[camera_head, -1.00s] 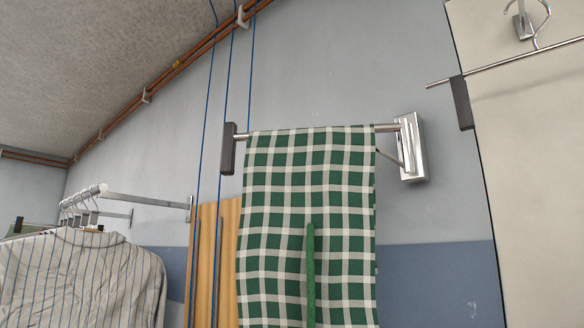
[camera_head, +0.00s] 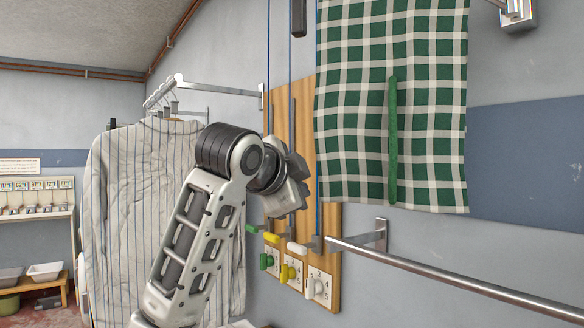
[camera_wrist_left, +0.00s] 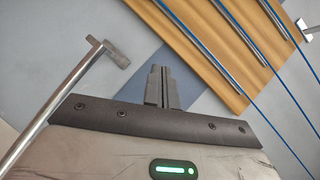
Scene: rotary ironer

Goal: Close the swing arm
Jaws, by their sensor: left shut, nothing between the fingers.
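A green and white checked cloth (camera_head: 390,100) hangs at the upper right in the head view. The rod it hangs from is above the frame; only its dark end cap (camera_head: 298,17) and metal wall bracket (camera_head: 517,14) show at the top edge. I take this rod as the swing arm. My left arm rises from below, left of the cloth, in front of the striped shirt; its gripper fingers are hidden in the head view. In the left wrist view my left gripper (camera_wrist_left: 160,75) is shut and empty, apart from everything around it. My right gripper is not in view.
A wooden board (camera_head: 302,130) with blue cords and coloured knobs stands behind my left wrist, also in the left wrist view (camera_wrist_left: 205,40). A metal rail (camera_head: 460,285) runs at lower right. A striped shirt (camera_head: 115,190) hangs at left. A metal rod (camera_wrist_left: 60,95) shows in the wrist view.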

